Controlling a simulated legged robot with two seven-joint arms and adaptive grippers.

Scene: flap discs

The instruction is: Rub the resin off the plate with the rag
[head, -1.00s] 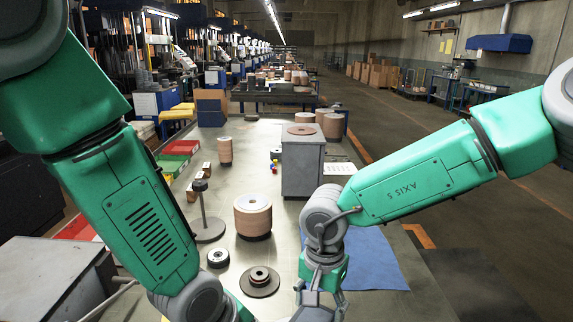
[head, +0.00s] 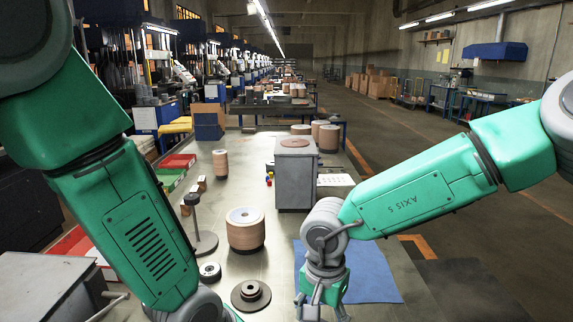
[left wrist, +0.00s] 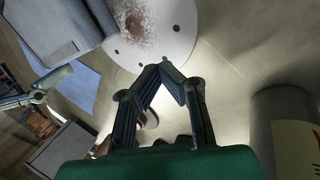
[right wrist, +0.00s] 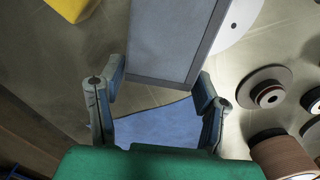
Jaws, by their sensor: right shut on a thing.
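The white round plate (left wrist: 165,42) with dark spots shows at the top of the left wrist view; brownish resin (left wrist: 137,22) covers part of it. A bit of it shows in the right wrist view (right wrist: 232,32). The blue rag (head: 368,285) lies spread on the table at right. My right gripper (head: 322,305) is low over its left side. Its fingers stand apart with blue cloth between them in the right wrist view (right wrist: 160,122); the contact is hard to make out. My left gripper (left wrist: 163,72) has its tips together, empty, beside the plate's edge.
A brown ringed cylinder (head: 246,236), a flap disc (head: 250,296) and a stand with a round base (head: 204,243) stand left of the rag. A grey cabinet (head: 294,185) is behind it. A labelled cylinder (left wrist: 290,135) is right of my left gripper.

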